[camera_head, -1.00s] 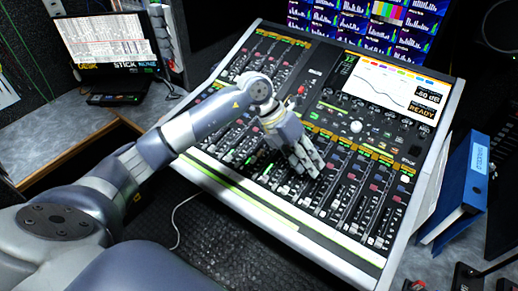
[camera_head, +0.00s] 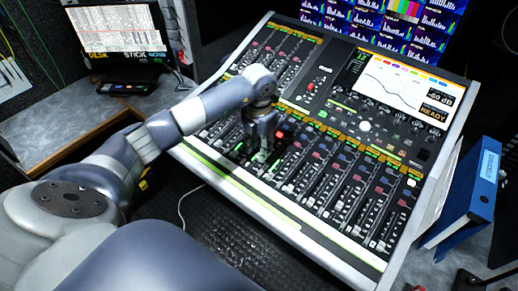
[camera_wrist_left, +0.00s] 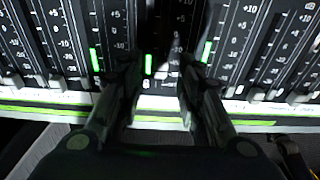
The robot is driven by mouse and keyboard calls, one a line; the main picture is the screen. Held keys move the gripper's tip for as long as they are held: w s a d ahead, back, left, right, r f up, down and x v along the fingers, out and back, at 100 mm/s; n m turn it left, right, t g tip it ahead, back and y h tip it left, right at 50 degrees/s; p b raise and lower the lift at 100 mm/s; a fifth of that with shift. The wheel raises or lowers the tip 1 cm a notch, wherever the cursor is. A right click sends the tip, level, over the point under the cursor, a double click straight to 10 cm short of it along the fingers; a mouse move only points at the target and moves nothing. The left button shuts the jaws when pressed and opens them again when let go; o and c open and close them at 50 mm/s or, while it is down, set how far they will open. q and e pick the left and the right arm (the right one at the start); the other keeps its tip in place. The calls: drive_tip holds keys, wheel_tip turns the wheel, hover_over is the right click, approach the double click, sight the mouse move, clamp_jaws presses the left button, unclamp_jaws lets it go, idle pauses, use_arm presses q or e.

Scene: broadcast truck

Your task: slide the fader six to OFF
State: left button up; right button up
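The mixing console (camera_head: 278,222) stands tilted in the middle of the head view, with a row of vertical faders along its near side. My left gripper (camera_head: 258,150) is low over the left-middle part of this row, pointing down. In the left wrist view the gripper (camera_wrist_left: 158,75) has its two dark fingers apart, one on each side of a fader strip with a lit green bar (camera_wrist_left: 148,64). A pale cap shows dimly between the fingers, and I see no grip on it. I cannot read any channel number, so I cannot tell which fader is six. My right gripper is not in view.
Other fader caps (camera_wrist_left: 57,82) stand close on both sides of the fingers. The console's display (camera_head: 400,85) reads READY. A blue binder (camera_head: 468,195) stands at the right, and a laptop (camera_head: 118,35) is on the desk at the left. A white cable hangs below the console.

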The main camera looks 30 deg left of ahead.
sight(250, 169)
use_arm(q)
drive_tip(key=shift+f, duration=1)
drive_tip(key=shift+c, duration=0.3)
clamp_jaws()
drive_tip(key=shift+s+a+f+p, duration=0.1)
drive_tip(key=shift+s+f+p, duration=0.1)
drive_tip(key=shift+s, duration=0.7)
drive_tip(key=shift+s+f+p, duration=0.1)
drive_tip(key=shift+s+p, duration=0.1)
drive_tip(key=shift+s, duration=0.85)
drive_tip(key=shift+o, duration=0.3)
unclamp_jaws()
drive_tip(key=shift+s, duration=0.1)
